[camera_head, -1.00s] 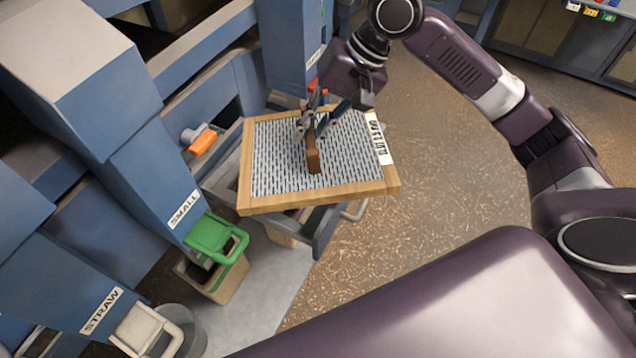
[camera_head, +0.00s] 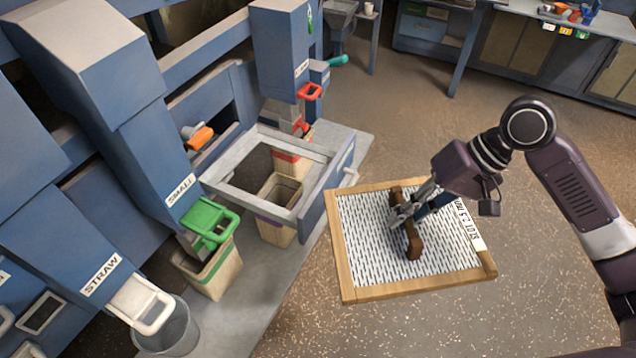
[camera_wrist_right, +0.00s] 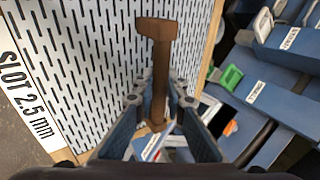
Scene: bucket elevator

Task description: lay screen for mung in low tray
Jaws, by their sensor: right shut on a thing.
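A wood-framed screen (camera_head: 365,250) with a slotted metal sheet is in the head view, right of centre, above the floor. Its label (camera_wrist_right: 32,95) reads "SLOT 2.5 mm" in the right wrist view. My right gripper (camera_head: 404,214) is shut on the brown handle (camera_head: 413,241) in the screen's middle and holds the screen roughly level. The handle also shows between the fingers in the right wrist view (camera_wrist_right: 157,65). A grey open-frame tray (camera_head: 312,150) sticks out of the blue machine, left of the screen, with no screen in it. My left gripper is not in view.
Bins stand below the tray (camera_head: 278,232) and below the green-handled "SMALL" chute (camera_head: 212,268). A bucket (camera_head: 172,335) stands under the "STRAW" chute. A red handle (camera_head: 309,91) is behind the tray. Brown floor is open around the screen; a workbench (camera_head: 585,25) is far right.

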